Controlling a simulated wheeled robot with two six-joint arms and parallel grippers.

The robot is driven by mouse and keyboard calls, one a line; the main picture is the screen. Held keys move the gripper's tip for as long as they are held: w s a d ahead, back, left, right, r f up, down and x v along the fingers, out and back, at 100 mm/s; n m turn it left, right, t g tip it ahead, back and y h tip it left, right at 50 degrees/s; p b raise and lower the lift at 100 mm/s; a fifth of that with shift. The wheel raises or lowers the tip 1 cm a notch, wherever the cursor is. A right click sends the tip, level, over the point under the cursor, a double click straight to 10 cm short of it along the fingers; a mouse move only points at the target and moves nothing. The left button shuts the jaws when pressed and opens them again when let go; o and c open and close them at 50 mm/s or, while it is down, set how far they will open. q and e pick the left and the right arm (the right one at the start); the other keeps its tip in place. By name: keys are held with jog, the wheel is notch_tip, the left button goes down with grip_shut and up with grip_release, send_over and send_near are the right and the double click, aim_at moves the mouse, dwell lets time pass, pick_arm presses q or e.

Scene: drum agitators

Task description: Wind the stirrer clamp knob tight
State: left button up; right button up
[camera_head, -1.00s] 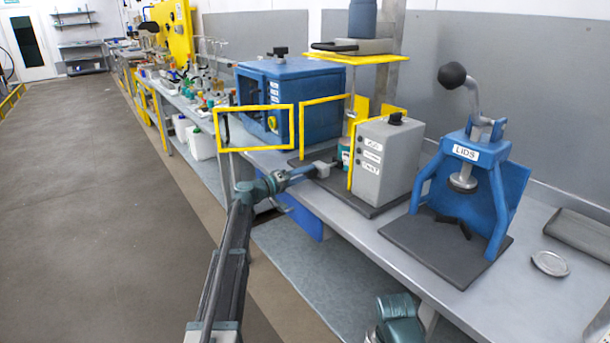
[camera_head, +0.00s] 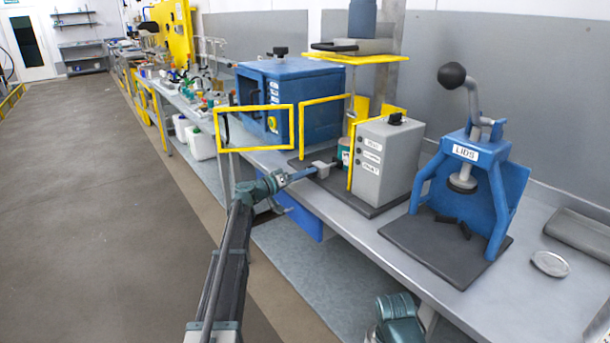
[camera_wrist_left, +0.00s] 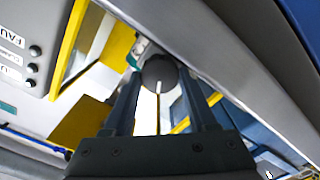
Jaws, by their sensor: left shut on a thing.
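The stirrer clamp knob (camera_wrist_left: 160,74) is a dark grey round knob with a pale line on its face, in the upper middle of the left wrist view. My left gripper (camera_wrist_left: 162,86) has its two fingers on either side of the knob and is shut on it. In the head view my left gripper (camera_head: 336,164) reaches in from the left to the stirrer, beside a grey control box (camera_head: 385,160). My right gripper is not in view.
Yellow guard frames (camera_head: 255,128) stand close to my left arm, in front of a blue cabinet (camera_head: 290,98). A blue lid press (camera_head: 470,170) stands to the right on the bench (camera_head: 400,240). A round metal lid (camera_head: 550,264) lies at far right.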

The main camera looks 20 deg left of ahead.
pick_arm(q)
jog(key=shift+s+f, duration=0.1)
jog(key=o, duration=1.4)
jog(key=shift+c, duration=0.2)
jog(key=shift+a, duration=0.1)
jog(key=v, duration=1.3)
jog(key=shift+s+a, duration=0.15)
jog(key=shift+s, duration=0.1)
